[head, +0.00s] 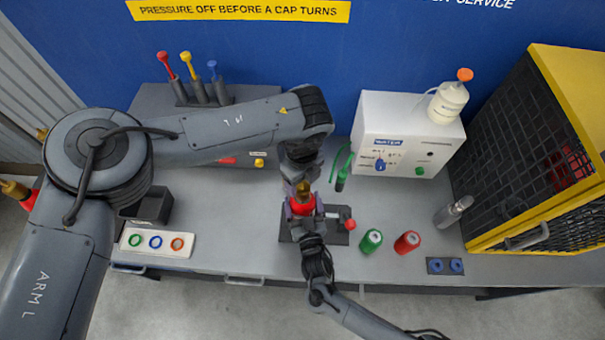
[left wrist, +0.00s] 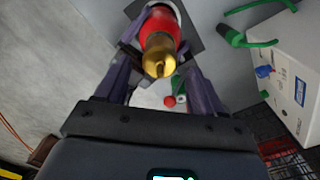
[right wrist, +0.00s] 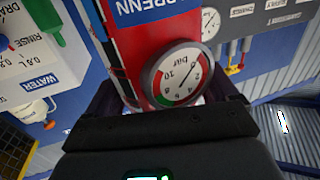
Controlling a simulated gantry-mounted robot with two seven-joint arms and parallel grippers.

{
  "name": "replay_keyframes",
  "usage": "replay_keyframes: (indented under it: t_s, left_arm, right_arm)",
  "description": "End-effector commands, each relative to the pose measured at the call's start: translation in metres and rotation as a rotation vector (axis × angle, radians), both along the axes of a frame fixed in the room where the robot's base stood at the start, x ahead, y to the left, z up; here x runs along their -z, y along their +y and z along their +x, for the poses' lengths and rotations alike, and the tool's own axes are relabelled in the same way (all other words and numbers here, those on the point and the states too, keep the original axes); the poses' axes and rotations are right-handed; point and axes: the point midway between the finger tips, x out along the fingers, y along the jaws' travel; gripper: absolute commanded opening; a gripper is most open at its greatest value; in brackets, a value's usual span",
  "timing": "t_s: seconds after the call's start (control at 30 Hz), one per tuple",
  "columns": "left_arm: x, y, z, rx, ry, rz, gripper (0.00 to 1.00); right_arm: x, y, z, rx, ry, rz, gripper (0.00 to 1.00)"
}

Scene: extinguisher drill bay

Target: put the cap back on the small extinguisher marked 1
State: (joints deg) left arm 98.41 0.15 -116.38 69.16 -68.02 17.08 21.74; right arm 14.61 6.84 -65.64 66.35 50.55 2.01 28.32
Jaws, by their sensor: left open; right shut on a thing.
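The small red extinguisher (head: 302,207) stands upright on a dark base plate (head: 338,238) near the middle of the bench. Its brass cap (left wrist: 160,55) sits on top of the red body in the left wrist view; whether it is tight I cannot tell. My left gripper (left wrist: 163,72) is open, its fingers on either side of the cap, apart from it. My right gripper (right wrist: 175,100) is shut on the extinguisher's red body. The right wrist view shows its round gauge (right wrist: 181,74) and part of a label. The number 1 is not visible.
A red-knobbed fitting (head: 349,224) is beside the extinguisher. Green (head: 371,241) and red (head: 407,242) canisters stand to the right, and a silver cylinder (head: 453,212) farther right. A white water box (head: 405,140) stands behind. A ring tray (head: 190,234) is at left.

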Motion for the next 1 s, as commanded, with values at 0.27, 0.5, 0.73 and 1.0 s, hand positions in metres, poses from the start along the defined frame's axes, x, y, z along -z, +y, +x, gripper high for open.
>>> replay_keyframes:
  t_s: [0.27, 0.5, 0.73, 1.0]
  left_arm:
    - [0.037, 0.000, 0.000, 0.000, 0.000, 0.001, 0.68]
    - [0.054, 0.000, 0.000, 0.001, -0.001, 0.001, 0.68]
    - [0.056, 0.000, 0.000, 0.001, -0.001, 0.000, 0.68]
    - [0.056, 0.000, 0.000, 0.001, -0.001, -0.001, 0.45]
  right_arm:
    - [0.000, 0.000, 0.000, 0.000, 0.000, 0.000, 0.01]
    - [0.000, 0.000, 0.000, 0.000, 0.000, 0.000, 0.01]
    - [0.000, 0.000, 0.000, 0.000, 0.000, 0.000, 0.01]
    - [0.000, 0.000, 0.000, 0.000, 0.000, 0.000, 0.01]
